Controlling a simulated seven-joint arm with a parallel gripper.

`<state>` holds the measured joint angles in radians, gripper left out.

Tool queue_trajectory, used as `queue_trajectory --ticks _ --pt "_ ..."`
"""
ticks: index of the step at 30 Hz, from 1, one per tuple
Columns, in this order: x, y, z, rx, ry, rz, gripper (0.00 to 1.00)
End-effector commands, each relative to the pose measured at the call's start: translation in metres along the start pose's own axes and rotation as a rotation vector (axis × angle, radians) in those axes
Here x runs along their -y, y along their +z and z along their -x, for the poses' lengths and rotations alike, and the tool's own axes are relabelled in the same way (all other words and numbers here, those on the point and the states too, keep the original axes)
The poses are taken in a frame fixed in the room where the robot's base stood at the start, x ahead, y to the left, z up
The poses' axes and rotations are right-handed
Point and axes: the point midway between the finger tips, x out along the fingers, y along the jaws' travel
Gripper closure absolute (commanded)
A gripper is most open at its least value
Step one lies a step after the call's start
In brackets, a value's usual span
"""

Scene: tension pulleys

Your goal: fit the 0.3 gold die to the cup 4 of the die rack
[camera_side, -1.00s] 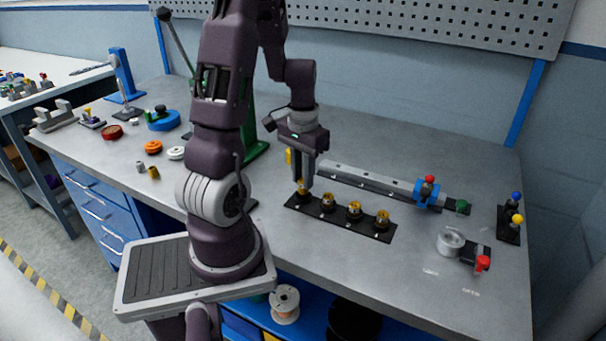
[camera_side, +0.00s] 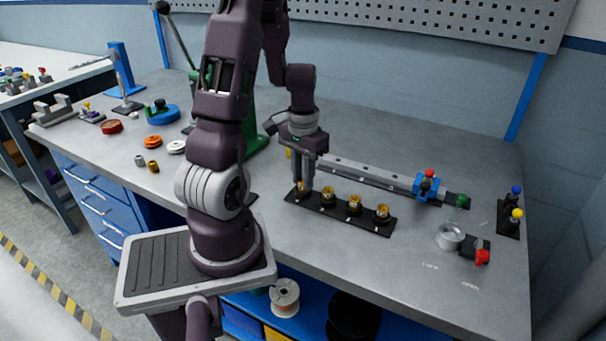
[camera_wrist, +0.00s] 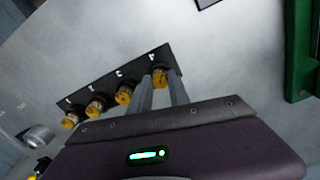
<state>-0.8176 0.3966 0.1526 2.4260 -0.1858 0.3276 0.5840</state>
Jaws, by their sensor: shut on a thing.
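My gripper (camera_side: 303,187) is over the cup at the rack's left end in the side view. In the wrist view its two fingers (camera_wrist: 162,93) are shut on a gold die (camera_wrist: 160,76) at that end cup. The fingers partly hide the die and cup, so I cannot tell whether it is fully seated. Gold dies also show at the other cups, such as one (camera_side: 382,212) at the far right.
A grey rail with a blue clamp (camera_side: 426,187) lies behind the rack. A round metal cup (camera_side: 450,238) and a red knob (camera_side: 483,257) stand to the right. A green press (camera_wrist: 302,50) stands left of the gripper. Small gold and grey pieces (camera_side: 153,166) lie further left.

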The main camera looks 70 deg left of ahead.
Motion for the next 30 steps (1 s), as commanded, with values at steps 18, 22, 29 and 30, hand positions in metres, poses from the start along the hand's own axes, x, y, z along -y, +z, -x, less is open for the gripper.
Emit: queue_trajectory --ticks 18,22,29,30 --pt "0.000 0.000 0.000 0.000 0.000 -0.001 0.53" --pt "0.000 -0.001 0.002 -0.002 -0.001 -0.001 0.53" --pt "0.000 -0.002 0.046 -0.008 -0.002 -0.003 0.53" --pt "0.000 -0.001 0.053 -0.006 -0.002 -0.004 0.53"
